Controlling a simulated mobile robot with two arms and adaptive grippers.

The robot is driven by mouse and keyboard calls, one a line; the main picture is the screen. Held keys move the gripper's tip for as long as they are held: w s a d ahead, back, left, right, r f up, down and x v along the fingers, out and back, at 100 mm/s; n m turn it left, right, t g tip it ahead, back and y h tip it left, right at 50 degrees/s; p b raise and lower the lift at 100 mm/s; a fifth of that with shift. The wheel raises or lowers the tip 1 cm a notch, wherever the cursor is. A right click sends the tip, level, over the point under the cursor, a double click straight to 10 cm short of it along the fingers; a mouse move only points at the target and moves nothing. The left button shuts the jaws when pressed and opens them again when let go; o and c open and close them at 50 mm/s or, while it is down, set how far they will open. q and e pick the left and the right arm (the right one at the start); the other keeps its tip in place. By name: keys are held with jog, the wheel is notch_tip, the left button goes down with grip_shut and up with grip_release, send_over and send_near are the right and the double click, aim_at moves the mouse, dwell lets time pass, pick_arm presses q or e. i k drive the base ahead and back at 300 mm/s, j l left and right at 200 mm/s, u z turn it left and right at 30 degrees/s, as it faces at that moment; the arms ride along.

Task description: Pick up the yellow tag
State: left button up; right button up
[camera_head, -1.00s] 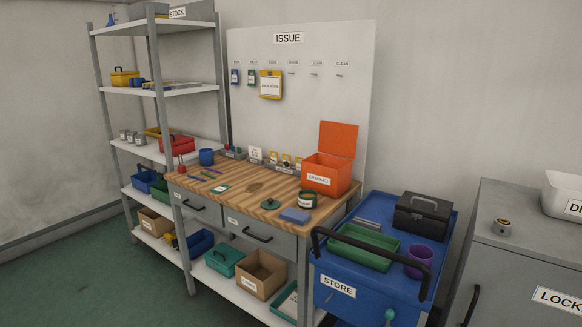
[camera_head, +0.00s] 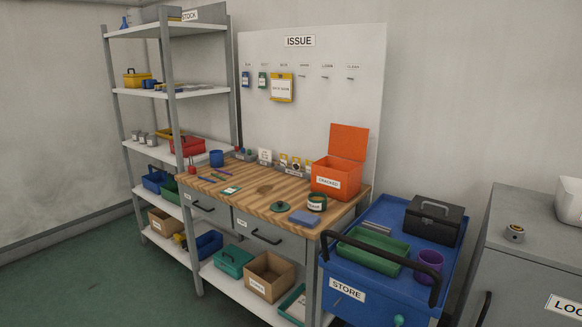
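A yellow tag (camera_head: 282,87) with a white label hangs on the white ISSUE board (camera_head: 345,110) behind the workbench. Neither of my grippers is in view.
Stock shelves (camera_head: 160,91) stand left. Green floor is open front left.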

aim_at(284, 162)
jog(key=z, duration=0.6)
jog(key=i+j+z, duration=0.1)
jog(key=j+z, duration=1)
jog(key=i+l, duration=0.05)
